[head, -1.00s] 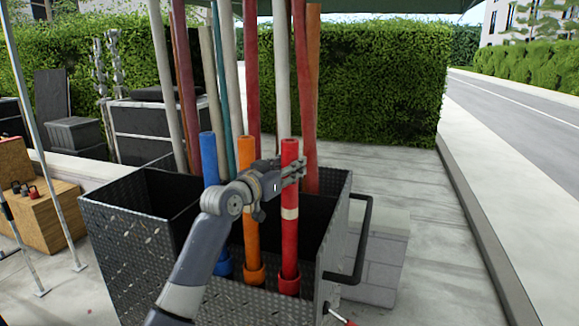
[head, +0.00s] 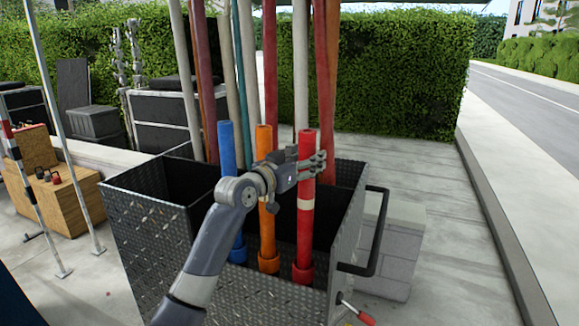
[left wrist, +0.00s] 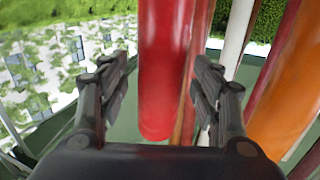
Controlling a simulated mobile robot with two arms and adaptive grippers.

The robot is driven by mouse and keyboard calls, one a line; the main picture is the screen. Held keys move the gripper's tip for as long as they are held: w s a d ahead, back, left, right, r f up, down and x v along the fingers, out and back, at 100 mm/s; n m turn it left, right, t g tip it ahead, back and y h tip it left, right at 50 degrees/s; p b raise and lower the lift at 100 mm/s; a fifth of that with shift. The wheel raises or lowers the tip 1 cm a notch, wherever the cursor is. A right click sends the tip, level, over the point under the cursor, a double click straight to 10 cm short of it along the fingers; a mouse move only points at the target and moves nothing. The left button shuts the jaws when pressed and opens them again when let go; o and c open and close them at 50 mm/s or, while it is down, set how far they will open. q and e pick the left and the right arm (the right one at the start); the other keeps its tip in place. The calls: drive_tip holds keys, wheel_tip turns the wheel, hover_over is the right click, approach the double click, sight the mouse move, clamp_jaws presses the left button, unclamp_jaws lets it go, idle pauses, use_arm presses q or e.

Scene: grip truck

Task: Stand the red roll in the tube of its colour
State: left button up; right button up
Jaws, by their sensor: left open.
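The red roll (head: 305,228) stands upright at the front of the dark metal box, with a pale band around its middle. Its lower end meets a wider red tube (head: 303,272); how deep it sits I cannot tell. My left gripper (head: 318,163) is at the roll's upper part, just below its top. In the left wrist view the gripper (left wrist: 165,95) is open, with one finger on each side of the red roll (left wrist: 165,65) and gaps visible beside it. My right gripper is not in view.
The metal box (head: 170,235) has a handle (head: 375,235) on its right. A blue roll (head: 227,150) and an orange roll (head: 264,140) stand left of the red one. Several long poles (head: 302,70) rise behind. Paving at the right is clear.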

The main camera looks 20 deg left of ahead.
use_arm(q)
drive_tip(key=v, duration=1.1)
drive_tip(key=s+d+f+g+y, duration=0.1)
drive_tip(key=s+d+f+g, duration=0.1)
drive_tip(key=s+f, duration=0.5)
drive_tip(key=s+d+f+g+y, duration=0.1)
drive_tip(key=s+d+f+g, duration=0.15)
drive_tip(key=f, duration=0.85)
drive_tip(key=s+d+f+g, duration=0.15)
drive_tip(key=s+f, duration=0.35)
drive_tip(key=f, duration=0.5)
drive_tip(key=s+f+g+y, duration=0.1)
drive_tip(key=s+f+g, duration=0.25)
drive_tip(key=s, duration=0.55)
drive_tip(key=s+f+n+g+y, duration=0.1)
drive_tip(key=s+f+g, duration=0.1)
drive_tip(key=s+f, duration=0.45)
drive_tip(key=s+f+g+y, duration=0.1)
drive_tip(key=s+f+g, duration=0.15)
drive_tip(key=s, duration=0.75)
wheel_tip(320, 180, down, 27)
drive_tip(key=s+g, duration=0.1)
drive_tip(key=s, duration=0.1)
drive_tip(key=s+a+f+g+b, duration=0.1)
drive_tip(key=s+a+f, duration=0.2)
drive_tip(key=s+f, duration=1.3)
drive_tip(key=shift+s+a+f, duration=0.2)
drive_tip(key=shift+s+f, duration=0.15)
drive_tip(key=shift+f, duration=0.15)
